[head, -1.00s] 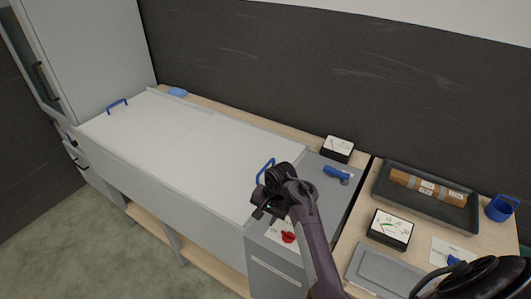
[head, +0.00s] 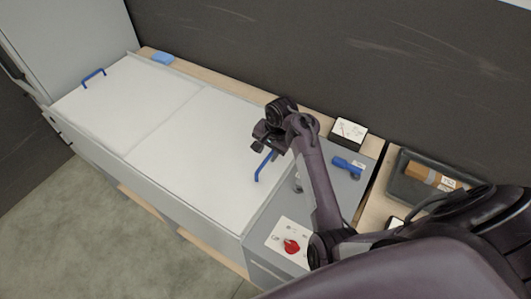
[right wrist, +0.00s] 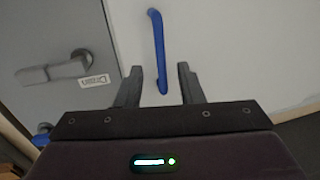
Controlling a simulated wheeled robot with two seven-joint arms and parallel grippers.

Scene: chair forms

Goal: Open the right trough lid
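The right trough lid (head: 190,150) is a flat white panel lying shut on the long trough. Its blue bar handle (head: 263,167) stands near its right end. My right gripper (head: 262,140) is over that end of the lid, close to the handle. In the right wrist view the blue handle (right wrist: 158,50) runs up from between the two fingertips of my right gripper (right wrist: 160,75). The fingers are apart, and neither clearly touches the handle. The left trough lid (head: 95,105) is also shut, with its own blue handle (head: 94,77). My left gripper is not in view.
Right of the lid is a grey panel with a red knob (head: 291,246), a blue lever (head: 348,167) and a gauge (head: 348,131). A dark tray (head: 402,185) holds a brown package (head: 430,177). A dark wall stands behind, and a tall grey cabinet (head: 70,35) at the left.

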